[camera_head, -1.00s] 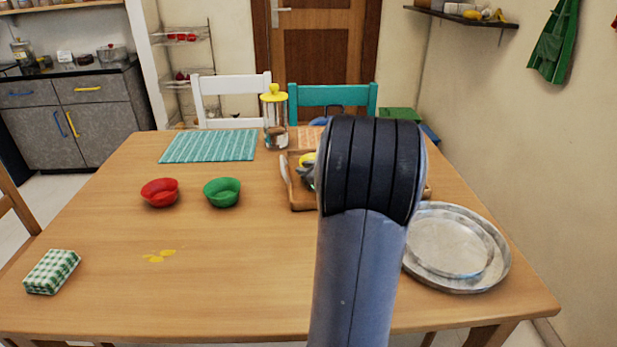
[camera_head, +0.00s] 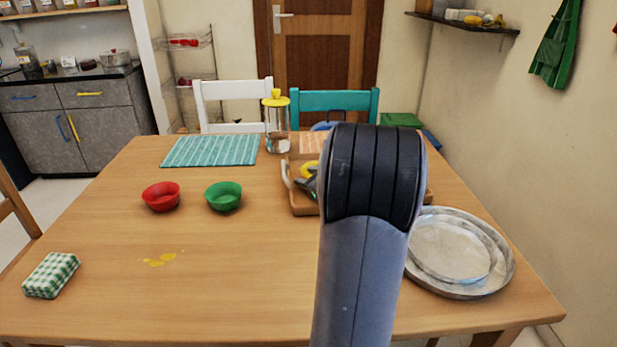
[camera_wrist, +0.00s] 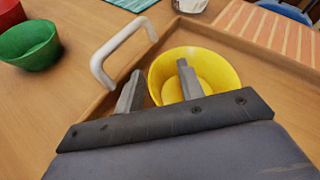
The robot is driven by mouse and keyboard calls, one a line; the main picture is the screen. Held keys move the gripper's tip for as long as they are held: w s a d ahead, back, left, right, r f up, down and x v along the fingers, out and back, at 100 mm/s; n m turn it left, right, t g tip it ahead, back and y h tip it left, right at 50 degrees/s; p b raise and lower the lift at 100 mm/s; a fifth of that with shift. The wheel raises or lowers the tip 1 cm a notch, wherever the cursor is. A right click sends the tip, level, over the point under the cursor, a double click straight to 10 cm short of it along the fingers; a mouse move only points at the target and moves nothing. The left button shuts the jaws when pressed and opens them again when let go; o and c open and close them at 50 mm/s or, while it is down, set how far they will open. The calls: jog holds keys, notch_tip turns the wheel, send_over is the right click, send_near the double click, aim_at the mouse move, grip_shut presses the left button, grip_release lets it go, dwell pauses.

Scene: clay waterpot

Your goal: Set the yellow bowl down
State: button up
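The yellow bowl (camera_wrist: 228,72) sits within the wooden tray (camera_head: 304,210), near the white tray handle (camera_wrist: 122,46); I cannot tell whether its base touches the tray floor. In the head view, only a bit of the yellow bowl (camera_head: 307,169) shows, and my arm hides the rest. My gripper (camera_wrist: 159,86) is open at the bowl's left rim. One finger is inside the bowl and the other is outside, with the wall between them and a visible gap. The tray's wooden rim also shows in the wrist view (camera_wrist: 262,58).
A red bowl (camera_head: 161,197) and a green bowl (camera_head: 223,197) stand left of the tray. A jar with a yellow lid (camera_head: 277,125) stands behind it. Metal plates (camera_head: 455,255) lie to the right. The table's front middle is clear apart from yellow spots (camera_head: 160,260).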

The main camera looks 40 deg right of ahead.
jog(key=p+v, duration=0.1)
jog(key=v, duration=0.4)
jog(key=p+v, duration=0.1)
jog(key=v, duration=0.5)
jog(key=shift+r, duration=0.25)
jog(key=shift+s, duration=0.45)
